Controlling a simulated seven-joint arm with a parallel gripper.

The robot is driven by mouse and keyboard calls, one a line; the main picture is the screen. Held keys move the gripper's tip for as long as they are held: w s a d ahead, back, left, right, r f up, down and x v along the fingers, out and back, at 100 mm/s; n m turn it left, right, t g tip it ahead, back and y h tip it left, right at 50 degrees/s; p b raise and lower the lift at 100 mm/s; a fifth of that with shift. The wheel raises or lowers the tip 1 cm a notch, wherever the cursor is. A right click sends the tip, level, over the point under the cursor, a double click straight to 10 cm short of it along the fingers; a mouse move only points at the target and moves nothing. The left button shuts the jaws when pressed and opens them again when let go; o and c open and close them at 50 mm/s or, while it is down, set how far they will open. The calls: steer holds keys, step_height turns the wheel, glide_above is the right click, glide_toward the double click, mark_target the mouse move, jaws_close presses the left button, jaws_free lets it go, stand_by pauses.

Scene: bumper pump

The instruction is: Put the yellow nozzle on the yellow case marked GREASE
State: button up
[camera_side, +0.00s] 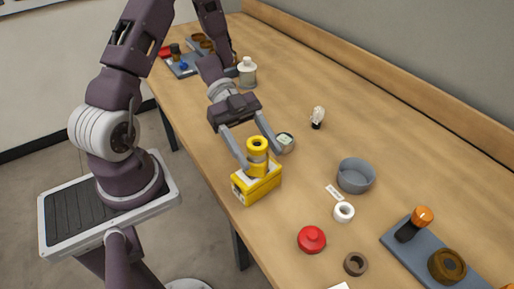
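The yellow nozzle (258,145) is a spool-like piece with a round flared top and a dark hole in it. It stands upright on top of the yellow case (262,189), a small box near the table's front edge. The case has pale label patches, too small to read. My gripper (262,158) is open, with one finger on each side of the nozzle. A gap shows between the nozzle and the right finger. The left finger is close to the nozzle; whether it touches cannot be told.
A small grey round item (285,141) sits just behind the right finger. To the right are a grey bowl (356,176), a white ring (344,212), a red knob (311,239) and a brown ring (355,263). A light bulb (318,117) stands farther back.

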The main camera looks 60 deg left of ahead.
steer(key=shift+a+r, duration=0.25)
steer(key=shift+r, duration=0.05)
steer(key=v, duration=1.1)
steer(key=w+d+r+n+t+y, duration=0.1)
steer(key=w+r+t+y, duration=0.25)
steer(key=w, duration=0.35)
steer(key=w+r+n+t+y, duration=0.1)
steer(key=w+r+t+y, duration=0.1)
steer(key=w+t, duration=0.35)
steer(key=w+a+r+n+t+y, duration=0.1)
steer(key=w+r+n+t+y, duration=0.15)
steer(key=r+y, duration=0.2)
steer(key=w+a+r+n+t+y, duration=0.1)
steer(key=a+r+n+y, duration=0.1)
steer(key=r+n+y, duration=0.3)
steer(key=s+d+f+n+g, duration=0.1)
steer(key=s+d+n+g, duration=0.2)
steer(key=s, duration=1)
steer(key=s+d+f+n+g+h, duration=0.1)
steer(key=s+d+n+g, duration=0.3)
steer(key=s, duration=0.9)
steer(key=d+f+n, duration=0.1)
steer(key=d, duration=0.2)
steer(key=shift+s+d+f+h, duration=0.2)
steer(key=shift+d+f+h, duration=0.1)
steer(key=shift+d+f, duration=0.1)
